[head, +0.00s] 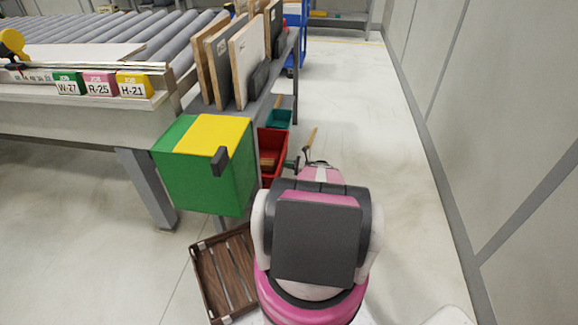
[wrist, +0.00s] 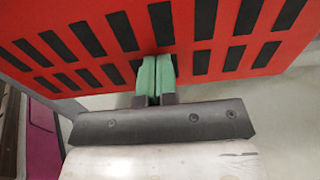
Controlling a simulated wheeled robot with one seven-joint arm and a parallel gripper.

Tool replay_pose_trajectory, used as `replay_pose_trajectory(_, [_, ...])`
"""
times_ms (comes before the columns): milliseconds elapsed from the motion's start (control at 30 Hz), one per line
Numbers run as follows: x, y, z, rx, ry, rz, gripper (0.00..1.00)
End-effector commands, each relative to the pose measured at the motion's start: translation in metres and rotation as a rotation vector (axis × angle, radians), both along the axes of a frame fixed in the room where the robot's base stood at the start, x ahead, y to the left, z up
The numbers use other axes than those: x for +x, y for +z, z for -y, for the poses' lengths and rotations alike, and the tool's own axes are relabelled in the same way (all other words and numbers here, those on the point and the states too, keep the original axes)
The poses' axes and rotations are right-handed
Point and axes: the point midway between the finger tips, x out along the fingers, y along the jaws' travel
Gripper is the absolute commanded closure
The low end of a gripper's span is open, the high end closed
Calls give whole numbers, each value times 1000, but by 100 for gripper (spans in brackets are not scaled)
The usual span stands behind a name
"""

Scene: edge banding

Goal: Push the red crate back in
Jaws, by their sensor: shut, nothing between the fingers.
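The red crate (head: 271,139) stands beneath the grey rack, behind the green and yellow box, with brown contents inside. Its lower part is partly hidden by that box and my arm. In the wrist view the crate's slotted red wall (wrist: 95,50) fills the upper picture. My gripper (wrist: 158,62) has its green fingers together, pointing at that wall around its middle; I cannot tell whether they touch it. In the head view my gripper (head: 291,164) is small and dark, at the crate's right side, partly hidden by my arm.
A teal bin (head: 279,118) stands behind the red crate. A green and yellow box (head: 205,175) is left of my arm. A brown slatted crate (head: 222,275) lies on the floor below it. Boards (head: 246,60) stand on the rack. The floor (head: 380,130) to the right is clear.

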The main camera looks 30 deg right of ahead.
Motion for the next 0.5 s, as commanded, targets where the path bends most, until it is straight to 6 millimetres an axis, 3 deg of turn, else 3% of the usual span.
replay_pose_trajectory(233, [6, 0, -8, 0, 1, 0, 100])
replay_pose_trajectory(500, [34, 0, -46, 1, 3, 1, 100])
